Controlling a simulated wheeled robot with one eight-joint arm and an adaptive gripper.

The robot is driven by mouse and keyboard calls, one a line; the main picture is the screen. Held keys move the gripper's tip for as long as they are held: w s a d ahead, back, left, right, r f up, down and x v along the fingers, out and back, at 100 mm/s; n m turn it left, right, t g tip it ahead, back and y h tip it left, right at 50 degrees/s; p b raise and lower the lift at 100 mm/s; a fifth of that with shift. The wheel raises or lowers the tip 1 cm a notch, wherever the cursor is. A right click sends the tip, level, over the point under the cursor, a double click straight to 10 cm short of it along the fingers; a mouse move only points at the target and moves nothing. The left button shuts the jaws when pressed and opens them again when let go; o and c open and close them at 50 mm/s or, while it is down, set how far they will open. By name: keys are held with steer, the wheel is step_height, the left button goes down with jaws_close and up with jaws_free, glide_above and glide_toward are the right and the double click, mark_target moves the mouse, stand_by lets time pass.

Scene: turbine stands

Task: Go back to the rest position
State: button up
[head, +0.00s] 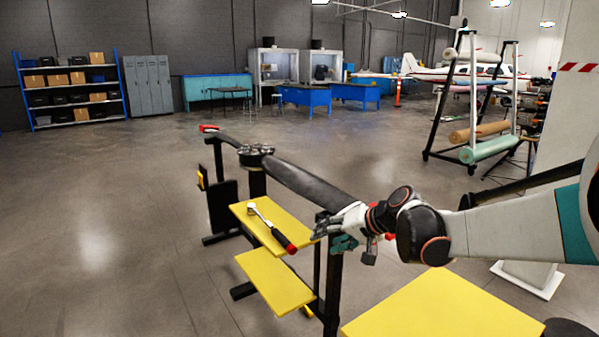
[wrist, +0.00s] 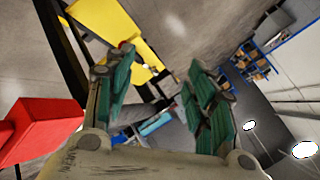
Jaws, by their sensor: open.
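My gripper (head: 335,238) reaches in from the right in the head view, beside the near end of the long dark part (head: 305,182) of the turbine stand. In the wrist view its green-padded fingers (wrist: 158,92) are spread apart with nothing between them. A ratchet wrench (head: 264,222) with a red and black handle lies on the upper yellow shelf (head: 245,210), left of my gripper. A lower yellow shelf (head: 270,280) is below it. Yellow surfaces (wrist: 108,22) also show at the top of the wrist view.
A yellow tabletop (head: 430,305) is at the front right. A rack with rolls (head: 488,148) stands behind my arm. A red block-like thing (wrist: 45,125) is close at the left of the wrist view. Open floor (head: 100,210) lies to the left.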

steer(key=s+d+h, duration=0.2)
steer(key=s+d, duration=0.2)
steer(key=s, duration=0.7)
steer(key=s+d+f+n+h, duration=0.1)
steer(key=s+d+h, duration=0.2)
steer(key=s, duration=0.8)
steer(key=s+d+h, duration=0.2)
steer(key=s+d, duration=0.3)
steer(key=s, duration=0.6)
steer(key=shift+s+f+n+h, duration=0.2)
steer(key=shift+f+n+h, duration=0.1)
steer(key=shift+h, duration=0.1)
